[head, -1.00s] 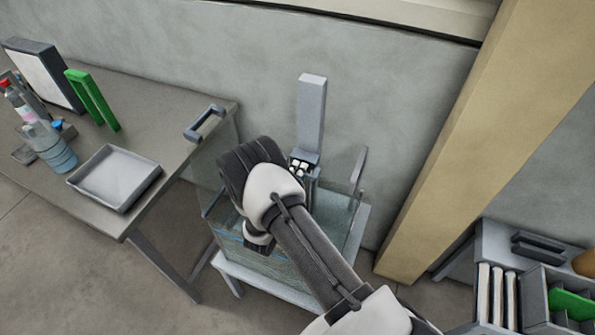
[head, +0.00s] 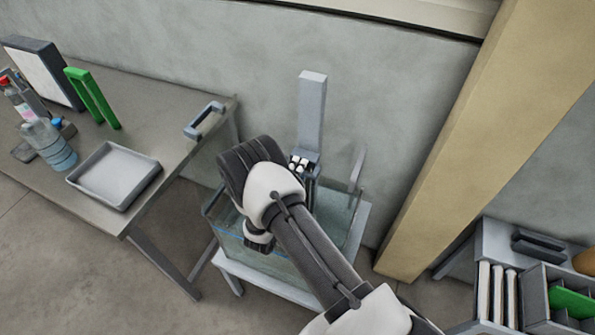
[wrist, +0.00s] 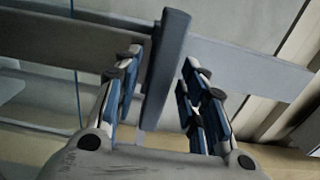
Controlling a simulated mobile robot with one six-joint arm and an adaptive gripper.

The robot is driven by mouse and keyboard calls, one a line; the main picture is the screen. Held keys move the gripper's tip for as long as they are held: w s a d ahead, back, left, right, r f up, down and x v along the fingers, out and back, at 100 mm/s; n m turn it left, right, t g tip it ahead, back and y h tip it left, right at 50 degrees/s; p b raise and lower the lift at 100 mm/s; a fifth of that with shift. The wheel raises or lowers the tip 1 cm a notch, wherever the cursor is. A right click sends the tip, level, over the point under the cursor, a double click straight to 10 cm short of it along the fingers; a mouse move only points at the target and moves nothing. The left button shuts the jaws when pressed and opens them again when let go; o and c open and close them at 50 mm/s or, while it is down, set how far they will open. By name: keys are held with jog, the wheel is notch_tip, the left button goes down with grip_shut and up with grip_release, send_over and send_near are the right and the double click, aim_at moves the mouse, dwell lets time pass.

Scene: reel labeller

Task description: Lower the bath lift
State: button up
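The glass bath (head: 285,268) stands on a pale stand below the wall, with liquid and a blue line visible inside. The lift's tall grey column (head: 311,105) rises at its back. My gripper (wrist: 163,68) is over the bath, and my arm hides much of the bath and lift in the head view. In the wrist view its two blue-padded fingers are apart, one on each side of a dark grey upright bar (wrist: 167,55). A paler crossbar (wrist: 235,62) runs behind it. Narrow gaps seem to show beside the bar; contact is not clear.
A table at left holds a grey tray (head: 114,176), a bottle (head: 50,145), a green frame (head: 92,98) and a grey handle (head: 204,121) near its edge. A tan pillar (head: 470,150) stands right of the bath. A rack (head: 520,300) is at lower right.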

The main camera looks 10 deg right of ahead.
jog(key=v, duration=1.2)
jog(key=shift+c, duration=0.2)
